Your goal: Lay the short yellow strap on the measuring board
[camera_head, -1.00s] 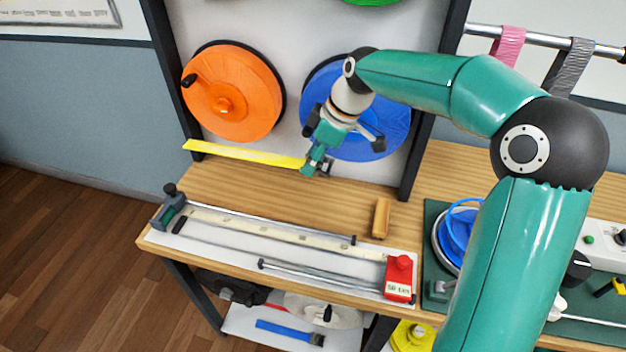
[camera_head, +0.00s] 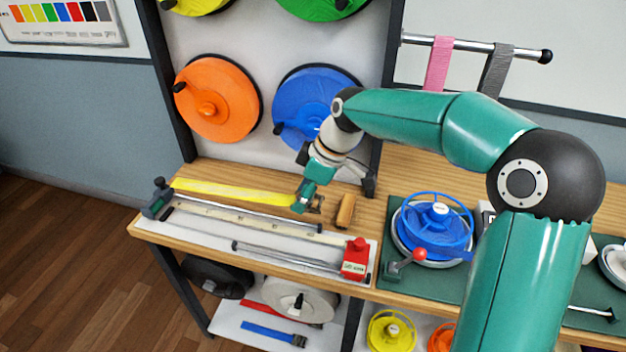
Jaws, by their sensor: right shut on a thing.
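The short yellow strap (camera_head: 232,192) stretches out to the left from my right gripper (camera_head: 305,205). My right gripper is shut on the strap's right end. The strap runs along the back side of the measuring board (camera_head: 215,247), low over the table; I cannot tell whether it touches the wood. The white board carries a pale scale strip, metal rods, a dark clamp (camera_head: 157,200) at its left end and a red block (camera_head: 355,259) at its right end. My left gripper is not in view.
A wooden block (camera_head: 345,211) stands just right of my right gripper. Orange (camera_head: 216,100) and blue (camera_head: 312,92) reels hang on the rack behind. A blue spool (camera_head: 436,226) and a red-knobbed lever (camera_head: 419,255) are on the green mat at the right.

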